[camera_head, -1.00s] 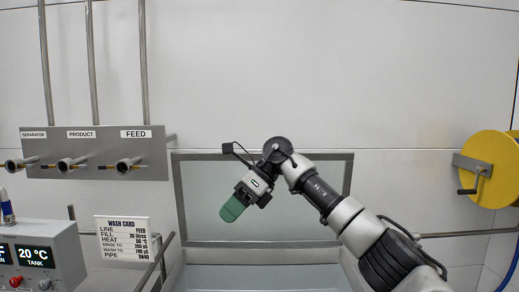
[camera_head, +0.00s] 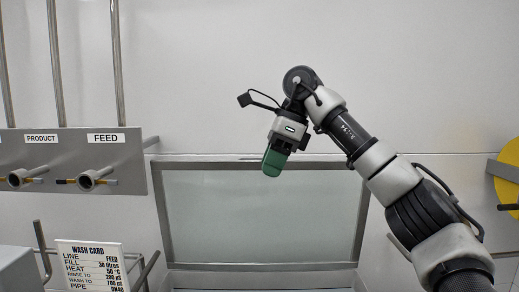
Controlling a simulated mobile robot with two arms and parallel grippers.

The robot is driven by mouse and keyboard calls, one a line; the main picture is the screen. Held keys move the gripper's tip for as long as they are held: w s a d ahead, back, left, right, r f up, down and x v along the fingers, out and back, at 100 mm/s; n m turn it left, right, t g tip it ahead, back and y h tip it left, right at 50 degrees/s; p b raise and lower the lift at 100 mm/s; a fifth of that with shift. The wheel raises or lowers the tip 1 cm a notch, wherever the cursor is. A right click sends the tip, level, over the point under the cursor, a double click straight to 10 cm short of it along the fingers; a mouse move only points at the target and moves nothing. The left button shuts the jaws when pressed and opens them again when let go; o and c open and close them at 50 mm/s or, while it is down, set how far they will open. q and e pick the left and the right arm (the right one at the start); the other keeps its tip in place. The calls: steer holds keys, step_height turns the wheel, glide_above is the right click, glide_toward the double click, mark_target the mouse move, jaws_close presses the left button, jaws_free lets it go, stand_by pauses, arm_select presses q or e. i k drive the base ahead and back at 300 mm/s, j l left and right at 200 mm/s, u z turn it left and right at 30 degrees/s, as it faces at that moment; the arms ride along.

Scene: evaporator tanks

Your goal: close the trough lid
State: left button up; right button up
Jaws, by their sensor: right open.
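The trough lid (camera_head: 262,225) is a framed, translucent grey-green panel. It stands raised against the back wall in the middle of the view, hinged side low. The trough's rim (camera_head: 262,279) shows only partly at the bottom edge. My right gripper (camera_head: 273,163) hangs down in front of the lid's upper edge, its green fingers pointing down. It holds nothing that I can see; the gap between its fingers is hard to make out from here. I cannot tell whether it touches the lid. My left gripper is not in view.
A wall panel with valves labelled PRODUCT and FEED (camera_head: 75,165) is at left, with vertical pipes above. A wash card (camera_head: 93,265) stands below it. A yellow wheel (camera_head: 508,170) is at the right edge. The wall above the lid is clear.

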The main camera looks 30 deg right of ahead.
mark_target(157, 167)
steer(key=i+l, duration=0.4)
steer(key=i, duration=0.15)
steer(key=i+l, duration=0.4)
steer(key=i, duration=0.15)
